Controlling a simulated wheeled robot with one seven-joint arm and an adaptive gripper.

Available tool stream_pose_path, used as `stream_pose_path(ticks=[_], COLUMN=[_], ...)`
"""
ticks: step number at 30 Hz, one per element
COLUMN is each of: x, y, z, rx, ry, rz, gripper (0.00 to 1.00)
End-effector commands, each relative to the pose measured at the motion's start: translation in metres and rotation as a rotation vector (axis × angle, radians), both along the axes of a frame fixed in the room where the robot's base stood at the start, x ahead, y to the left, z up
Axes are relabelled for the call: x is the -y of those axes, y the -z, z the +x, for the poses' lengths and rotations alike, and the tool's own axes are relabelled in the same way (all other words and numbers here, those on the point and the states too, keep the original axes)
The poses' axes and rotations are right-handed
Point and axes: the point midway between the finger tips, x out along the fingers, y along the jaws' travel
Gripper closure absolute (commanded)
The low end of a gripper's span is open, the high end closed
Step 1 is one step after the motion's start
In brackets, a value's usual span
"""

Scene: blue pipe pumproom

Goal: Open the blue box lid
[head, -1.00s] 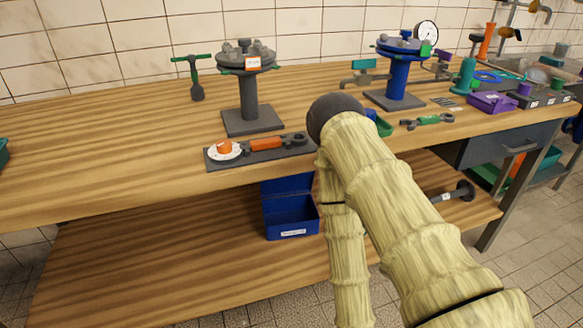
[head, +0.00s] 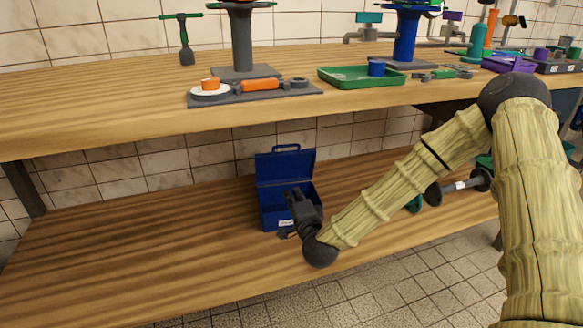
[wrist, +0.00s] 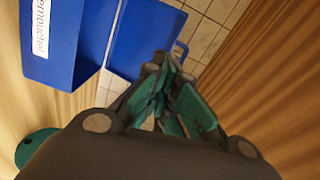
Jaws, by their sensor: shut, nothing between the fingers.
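The blue box (head: 275,217) stands on the lower wooden shelf under the workbench. Its lid (head: 285,166) is raised, standing upright at the back with a handle on its top edge. In the wrist view the box (wrist: 62,45) is at upper left, with the open lid (wrist: 150,35) beside it. My gripper (head: 294,194) is in front of the box's right part and overlaps the lower lid and opening in the head view. In the wrist view its green-padded fingers (wrist: 172,95) are together and empty. I cannot tell whether they touch the lid. The box's inside is mostly hidden.
The workbench top (head: 120,110) hangs above the shelf (head: 130,240). A green tray (head: 345,84) and a dark plate with orange parts (head: 255,93) lie on top. A dumbbell-like dark part (head: 460,186) is to the right on the shelf. The shelf left of the box is clear.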

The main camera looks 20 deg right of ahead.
Motion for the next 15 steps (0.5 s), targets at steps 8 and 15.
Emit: stream_pose_path(ticks=[8,15], x=[0.031,0.033], y=[-0.041,-0.045], z=[0.021,0.045], rx=[0.150,0.157], ry=[0.078,0.080], rz=[0.120,0.122], gripper=[1.00,1.00])
